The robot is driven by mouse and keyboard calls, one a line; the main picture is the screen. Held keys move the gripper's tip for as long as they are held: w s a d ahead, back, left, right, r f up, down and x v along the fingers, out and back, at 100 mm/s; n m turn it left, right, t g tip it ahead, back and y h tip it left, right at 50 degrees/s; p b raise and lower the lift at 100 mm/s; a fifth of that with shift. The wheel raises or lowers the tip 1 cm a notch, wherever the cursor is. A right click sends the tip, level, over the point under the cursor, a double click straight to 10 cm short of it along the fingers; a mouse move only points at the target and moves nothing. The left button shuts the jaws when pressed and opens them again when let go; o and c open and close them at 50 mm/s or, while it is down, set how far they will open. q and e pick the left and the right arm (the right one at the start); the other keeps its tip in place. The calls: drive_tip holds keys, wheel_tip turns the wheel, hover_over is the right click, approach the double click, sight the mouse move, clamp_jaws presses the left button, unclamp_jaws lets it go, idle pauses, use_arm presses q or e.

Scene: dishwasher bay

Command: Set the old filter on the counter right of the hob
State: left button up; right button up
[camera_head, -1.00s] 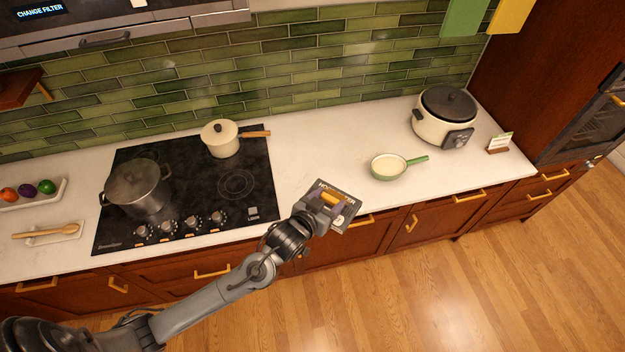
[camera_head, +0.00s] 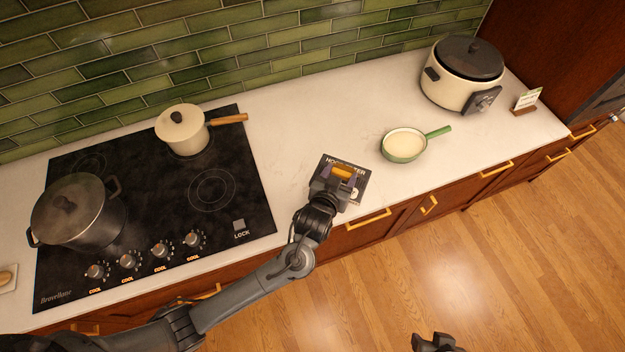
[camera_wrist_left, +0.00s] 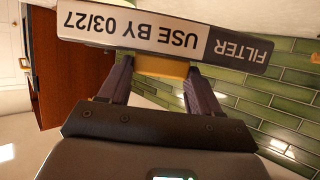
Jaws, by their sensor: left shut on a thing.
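The old filter (camera_head: 357,187) is a dark flat box with a label and a yellow grip. My left gripper (camera_head: 340,174) is shut on the yellow grip and holds the filter over the front part of the counter (camera_head: 290,115), right of the black hob (camera_head: 150,205). I cannot tell whether the filter touches the counter. In the left wrist view the filter's edge (camera_wrist_left: 150,28) reads "USE BY 03/27", and the left fingers (camera_wrist_left: 160,72) close on the grip. A dark part of my right gripper (camera_head: 436,342) shows at the bottom edge; its jaws are unclear.
A small green pan (camera_head: 403,146) stands right of the filter. A cream rice cooker (camera_head: 462,75) and a small card stand (camera_head: 526,102) are further right. A cream saucepan (camera_head: 184,130) and a steel pot (camera_head: 78,212) stand on the hob. The counter behind the filter is clear.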

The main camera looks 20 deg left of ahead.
sight(345, 179)
use_arm(q)
drive_tip(key=shift+w+d+f+b, duration=0.85)
drive_tip(key=shift+w+d+b, duration=0.1)
drive_tip(key=shift+w, duration=0.1)
drive_tip(key=shift+w+a+f, duration=0.15)
drive_tip(key=shift+a+f, duration=0.05)
drive_tip(key=w+a+f, duration=0.1)
drive_tip(key=a+f, duration=0.1)
drive_tip(key=a, duration=0.1)
drive_tip(key=w+a+f, duration=0.1)
drive_tip(key=a+f, duration=0.1)
drive_tip(key=a, duration=0.2)
drive_tip(key=a+f, duration=0.2)
drive_tip(key=a, duration=0.1)
drive_tip(key=shift+w+a+f+p, duration=0.2)
drive_tip(key=shift+w+a+p, duration=0.1)
drive_tip(key=shift+w+p, duration=0.1)
drive_tip(key=shift+f, duration=2.05)
use_arm(e)
drive_tip(key=shift+a+x, duration=0.25)
drive_tip(key=shift+x, duration=0.85)
use_arm(q)
drive_tip(key=shift+f, duration=0.15)
use_arm(e)
drive_tip(key=shift+s+f, duration=0.1)
use_arm(q)
drive_tip(key=o, duration=1.2)
drive_tip(key=shift+c, duration=0.2)
use_arm(e)
drive_tip(key=shift+a, duration=0.1)
